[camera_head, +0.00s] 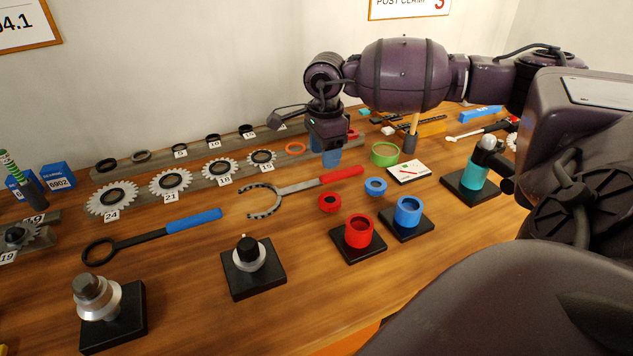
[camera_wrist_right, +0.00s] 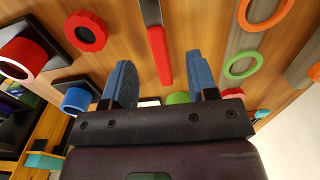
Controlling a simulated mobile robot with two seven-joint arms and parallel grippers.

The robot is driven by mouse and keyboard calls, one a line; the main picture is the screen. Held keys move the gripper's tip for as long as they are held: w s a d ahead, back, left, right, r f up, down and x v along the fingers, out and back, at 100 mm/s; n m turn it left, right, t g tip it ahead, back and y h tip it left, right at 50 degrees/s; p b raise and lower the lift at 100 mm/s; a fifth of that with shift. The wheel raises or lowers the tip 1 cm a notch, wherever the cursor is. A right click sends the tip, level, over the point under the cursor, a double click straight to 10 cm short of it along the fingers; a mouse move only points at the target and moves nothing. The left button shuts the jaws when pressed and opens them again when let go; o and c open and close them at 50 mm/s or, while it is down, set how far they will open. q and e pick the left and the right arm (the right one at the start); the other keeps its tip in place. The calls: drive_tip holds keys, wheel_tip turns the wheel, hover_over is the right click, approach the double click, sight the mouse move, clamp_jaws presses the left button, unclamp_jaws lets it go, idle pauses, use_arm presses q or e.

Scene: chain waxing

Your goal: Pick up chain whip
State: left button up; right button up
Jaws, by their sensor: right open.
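The chain whip lies flat on the wooden table, with a red handle (camera_head: 340,174) at its right end, a grey bar and a curved chain loop (camera_head: 262,203) at its left end. My right gripper (camera_head: 325,158) is above and behind the handle, pointing down with blue fingers. In the right wrist view the red handle (camera_wrist_right: 158,55) shows between the two open fingers (camera_wrist_right: 161,80), with nothing visibly gripped. The exact height of the fingers above the handle is hard to tell. My left gripper is not in view.
A blue-handled tool (camera_head: 193,220) lies to the left. Red (camera_head: 358,232) and blue (camera_head: 408,212) cylinders stand on black bases in front. A red ring (camera_head: 329,202), a blue ring (camera_head: 376,187) and a green ring (camera_head: 385,154) lie close by. Numbered sprockets (camera_head: 224,169) line the back.

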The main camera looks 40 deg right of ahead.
sight(322, 177)
drive_tip(key=shift+s+a+f, duration=0.1)
drive_tip(key=shift+a+f, duration=0.1)
drive_tip(key=shift+f, duration=1.25)
drive_tip(key=shift+a+f, duration=0.15)
drive_tip(key=shift+f, duration=1.25)
clamp_jaws()
